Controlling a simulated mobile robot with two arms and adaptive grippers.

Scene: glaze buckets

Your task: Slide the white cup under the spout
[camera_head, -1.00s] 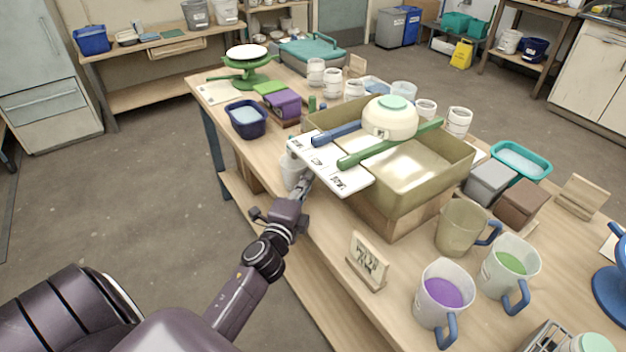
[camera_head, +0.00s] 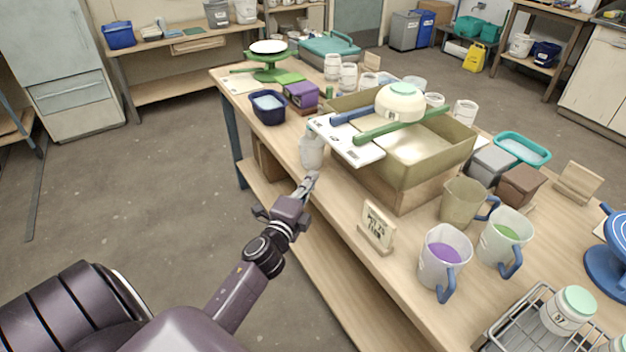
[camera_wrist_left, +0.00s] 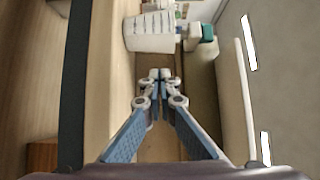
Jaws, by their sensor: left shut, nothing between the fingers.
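The white cup (camera_head: 311,152) stands near the table's front edge, beside the left end of a white marked board (camera_head: 345,142) on the tan basin (camera_head: 420,165). The board partly overlaps the cup's top in the head view. In the left wrist view a white cup (camera_wrist_left: 150,32) shows beyond the fingertips. My left gripper (camera_head: 312,178) is shut and empty in front of the cup, with a gap; its closed fingertips also show in the wrist view (camera_wrist_left: 160,74). I cannot make out a spout clearly. My right gripper is not in view.
A wooden sign (camera_head: 377,228) stands right of my gripper. A dark blue tub (camera_head: 268,106) is farther back. Mugs, including one with purple glaze (camera_head: 444,257), stand at right.

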